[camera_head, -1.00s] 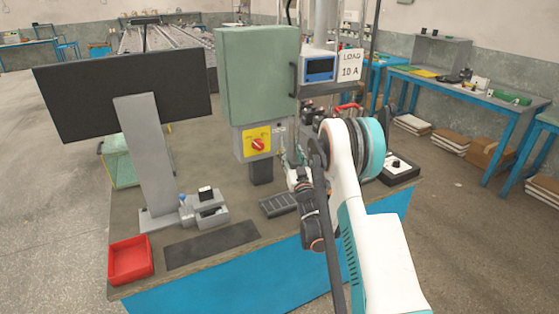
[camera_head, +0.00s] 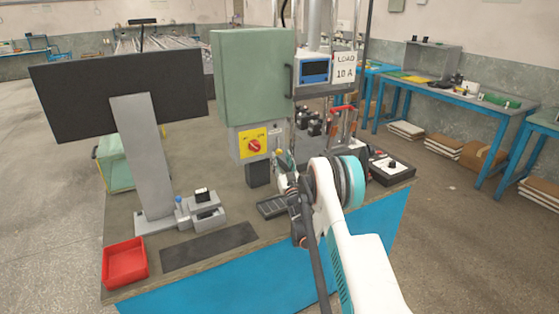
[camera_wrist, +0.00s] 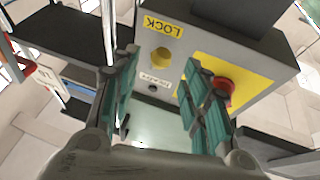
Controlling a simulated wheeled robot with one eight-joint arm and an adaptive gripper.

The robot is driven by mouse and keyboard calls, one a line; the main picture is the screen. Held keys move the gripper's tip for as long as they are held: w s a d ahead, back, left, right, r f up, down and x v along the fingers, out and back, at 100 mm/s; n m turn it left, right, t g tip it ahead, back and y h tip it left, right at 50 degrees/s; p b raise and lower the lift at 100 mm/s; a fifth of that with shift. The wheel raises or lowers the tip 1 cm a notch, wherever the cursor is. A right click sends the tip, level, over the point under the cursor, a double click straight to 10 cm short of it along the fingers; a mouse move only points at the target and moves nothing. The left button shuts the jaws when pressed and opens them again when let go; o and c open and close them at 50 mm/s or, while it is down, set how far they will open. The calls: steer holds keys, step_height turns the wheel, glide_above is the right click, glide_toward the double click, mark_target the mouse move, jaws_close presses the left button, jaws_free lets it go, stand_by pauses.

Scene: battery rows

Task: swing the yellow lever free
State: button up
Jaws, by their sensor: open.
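A yellow rounded piece (camera_wrist: 161,57), which looks like the lever seen end-on, sits on the grey box face below a LOCK label (camera_wrist: 163,27) in the wrist view. A small yellow spot (camera_head: 279,152) shows beside the box in the head view. My gripper (camera_wrist: 160,62) is open, with one green-padded finger on each side of the yellow piece in the picture. I cannot tell whether the fingers touch it. In the head view my gripper (camera_head: 283,170) is at the box's right side, partly hidden by my arm.
A red rotary knob (camera_wrist: 222,88) on a yellow plate is close to my right finger in the wrist view. A green cabinet (camera_head: 252,80) stands above. A monitor (camera_head: 120,93), a red tray (camera_head: 125,263) and a dark mat (camera_head: 209,246) are to the left.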

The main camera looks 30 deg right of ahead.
mark_target(278, 146)
steer(key=shift+w+d+r+b, duration=0.15)
steer(key=shift+w+b, duration=0.15)
steer(key=shift+w, duration=0.55)
steer(key=shift+w+d+r+b, duration=0.15)
steer(key=shift+w+b, duration=0.15)
steer(key=shift+w, duration=0.5)
steer(key=shift+f, duration=0.1)
jaws_close()
